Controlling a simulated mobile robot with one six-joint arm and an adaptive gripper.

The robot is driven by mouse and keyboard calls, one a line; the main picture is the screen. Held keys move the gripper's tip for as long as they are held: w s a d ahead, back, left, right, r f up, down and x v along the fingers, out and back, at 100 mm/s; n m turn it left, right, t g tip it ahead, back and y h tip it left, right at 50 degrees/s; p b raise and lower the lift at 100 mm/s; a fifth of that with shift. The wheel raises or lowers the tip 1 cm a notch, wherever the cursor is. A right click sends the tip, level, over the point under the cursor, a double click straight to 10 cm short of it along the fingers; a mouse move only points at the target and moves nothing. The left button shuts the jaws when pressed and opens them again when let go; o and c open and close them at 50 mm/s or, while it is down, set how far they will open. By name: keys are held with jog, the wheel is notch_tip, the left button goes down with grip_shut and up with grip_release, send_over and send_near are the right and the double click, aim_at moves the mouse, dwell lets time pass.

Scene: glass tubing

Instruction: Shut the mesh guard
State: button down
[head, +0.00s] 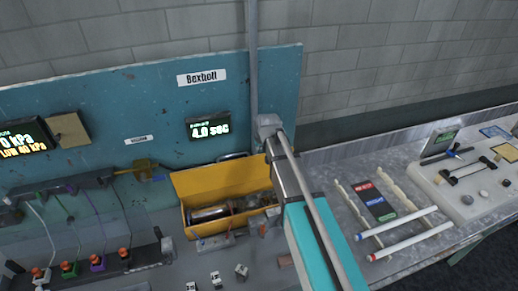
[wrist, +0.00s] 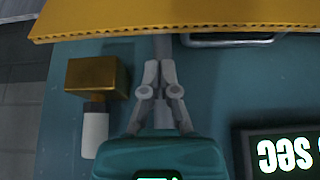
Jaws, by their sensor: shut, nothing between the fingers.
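The yellow guard (head: 220,178) stands raised at the back of an open yellow housing (head: 208,227) in the head view; its mesh cannot be made out. Metal rollers or parts show inside the housing. A dark handle (head: 234,156) shows at the guard's top edge. In the wrist view the guard's yellow edge (wrist: 190,18) crosses the top, with the handle (wrist: 228,40) just below it. My gripper (wrist: 160,68) is shut and empty, close to that edge and left of the handle, apparently not touching. In the head view my arm hides the gripper.
A teal back panel (head: 110,105) rises behind, with a lit display (head: 209,127). A brass block (wrist: 97,77) is left of my gripper in the wrist view. Glass rods (head: 402,240) lie on the bench at right. Clamps and tubing (head: 70,215) stand at left.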

aim_at(258, 161)
jog(key=shift+b+x, duration=2.35)
jog(key=shift+x, duration=0.65)
jog(key=shift+f, duration=0.1)
jog(key=shift+a, duration=0.1)
jog(key=shift+d, duration=0.3)
jog(key=shift+f, duration=0.1)
